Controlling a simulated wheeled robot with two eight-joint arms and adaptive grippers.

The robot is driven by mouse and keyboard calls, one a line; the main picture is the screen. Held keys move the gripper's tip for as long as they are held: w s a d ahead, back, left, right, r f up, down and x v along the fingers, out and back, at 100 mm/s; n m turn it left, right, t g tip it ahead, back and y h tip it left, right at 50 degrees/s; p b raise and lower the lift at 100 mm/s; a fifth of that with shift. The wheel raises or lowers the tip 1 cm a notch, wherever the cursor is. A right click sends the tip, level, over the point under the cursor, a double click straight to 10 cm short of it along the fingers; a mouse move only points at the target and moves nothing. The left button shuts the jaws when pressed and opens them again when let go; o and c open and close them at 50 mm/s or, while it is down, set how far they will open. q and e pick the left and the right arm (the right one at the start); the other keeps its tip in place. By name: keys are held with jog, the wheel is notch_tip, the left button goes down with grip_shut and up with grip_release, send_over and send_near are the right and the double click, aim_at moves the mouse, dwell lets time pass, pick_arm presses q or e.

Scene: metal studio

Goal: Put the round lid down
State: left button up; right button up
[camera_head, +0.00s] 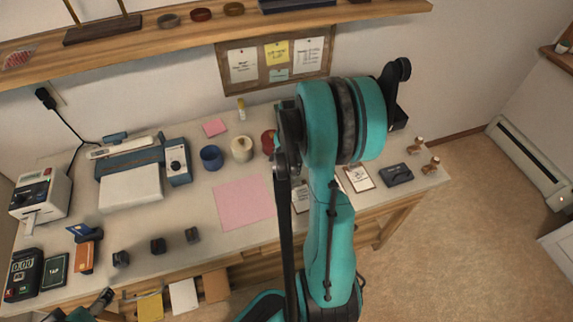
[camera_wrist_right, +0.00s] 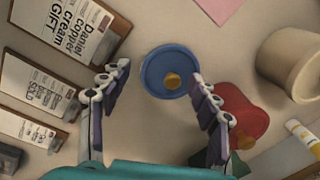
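The round lid (camera_wrist_right: 168,72) is blue with a small gold knob on its upper face, seen from above in the right wrist view. It appears to lie on the desk; its contact is hard to judge. My right gripper (camera_wrist_right: 158,95) is open, its two fingers well apart on either side of the lid, the right finger overlapping its edge. In the head view my teal right arm hides the lid and right gripper. A dark tip (camera_head: 104,297), possibly my left gripper, shows at the bottom left; its fingers cannot be made out.
A cream pot (camera_wrist_right: 292,63) and a red object (camera_wrist_right: 240,112) are close to the lid. Printed cards (camera_wrist_right: 65,35) line the other side. In the head view, a blue cup (camera_head: 211,157) and a pink sheet (camera_head: 244,201) are left of my arm. A shelf (camera_head: 150,45) runs above.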

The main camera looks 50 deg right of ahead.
aim_at(289, 172)
notch_tip(289, 172, up, 13)
jog(key=s+p, duration=0.1)
jog(key=p, duration=0.5)
jog(key=s+a+r+n+t, duration=0.1)
jog(key=a+r+n+t, duration=0.2)
jog(key=a+n, duration=0.6)
jog(key=s+a+r+n+t, duration=0.1)
jog(key=a+r+n+t, duration=0.2)
jog(key=a+n, duration=0.6)
jog(key=a+r, duration=0.2)
jog(key=a, duration=0.7)
